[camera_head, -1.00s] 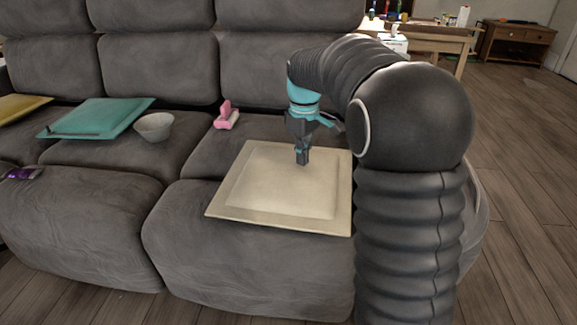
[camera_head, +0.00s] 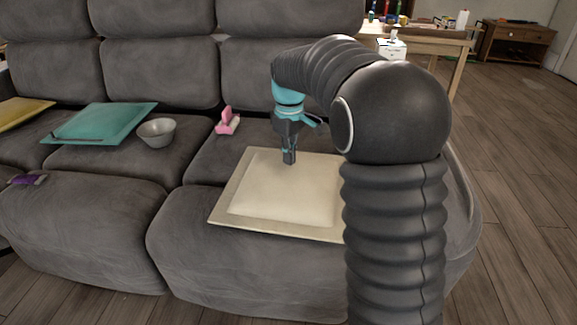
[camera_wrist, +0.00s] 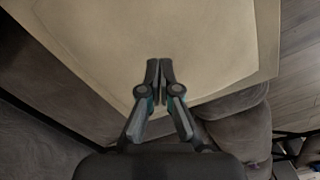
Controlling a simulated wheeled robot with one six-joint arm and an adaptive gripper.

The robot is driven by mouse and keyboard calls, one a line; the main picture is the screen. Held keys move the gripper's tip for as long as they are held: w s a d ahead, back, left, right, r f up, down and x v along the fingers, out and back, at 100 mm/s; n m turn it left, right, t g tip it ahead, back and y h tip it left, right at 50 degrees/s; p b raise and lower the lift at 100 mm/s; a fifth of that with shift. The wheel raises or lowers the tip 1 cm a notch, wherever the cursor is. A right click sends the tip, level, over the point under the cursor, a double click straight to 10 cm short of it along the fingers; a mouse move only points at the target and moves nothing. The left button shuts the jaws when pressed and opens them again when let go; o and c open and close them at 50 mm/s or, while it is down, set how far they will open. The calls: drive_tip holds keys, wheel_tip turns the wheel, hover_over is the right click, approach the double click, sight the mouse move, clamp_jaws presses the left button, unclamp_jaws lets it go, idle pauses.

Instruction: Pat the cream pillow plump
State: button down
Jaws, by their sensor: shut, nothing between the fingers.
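The cream pillow (camera_head: 282,200) lies flat on the right seat of the grey sofa, with a flat border around a raised middle. Its right edge is hidden behind my arm in the head view. My gripper (camera_head: 289,160) points down at the back part of the pillow's raised middle, with its fingers together and nothing between them. In the wrist view my gripper (camera_wrist: 160,64) is shut, and the pillow (camera_wrist: 180,35) fills most of the view beyond the fingertips. I cannot tell whether the fingertips touch the cloth.
On the sofa (camera_head: 110,215), left of the pillow, are a pink object (camera_head: 228,121), a grey bowl (camera_head: 156,132), a teal pillow (camera_head: 100,122), a yellow pillow (camera_head: 20,111) and a purple item (camera_head: 27,179). A wooden table (camera_head: 430,42) stands behind. The floor at right is clear.

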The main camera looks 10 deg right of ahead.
sight(275, 170)
drive_tip(key=shift+a, duration=0.1)
idle(0.3)
drive_tip(key=shift+f+b, duration=1)
drive_tip(key=shift+f, duration=0.6)
drive_tip(key=shift+r, duration=0.15)
drive_tip(key=shift+w+a+r+p, duration=0.3)
drive_tip(key=shift+a+r+p, duration=0.4)
drive_tip(key=shift+p, duration=0.35)
drive_tip(key=shift+w+a+r+p, duration=0.2)
drive_tip(key=shift+a+r+p, duration=0.3)
drive_tip(key=shift+p, duration=0.1)
drive_tip(key=shift+w+a+r+p, duration=0.2)
drive_tip(key=shift+a+r+p, duration=0.15)
drive_tip(key=shift+a+p, duration=0.15)
drive_tip(key=shift+f, duration=0.1)
drive_tip(key=shift+f+b, duration=0.85)
drive_tip(key=shift+f, duration=0.7)
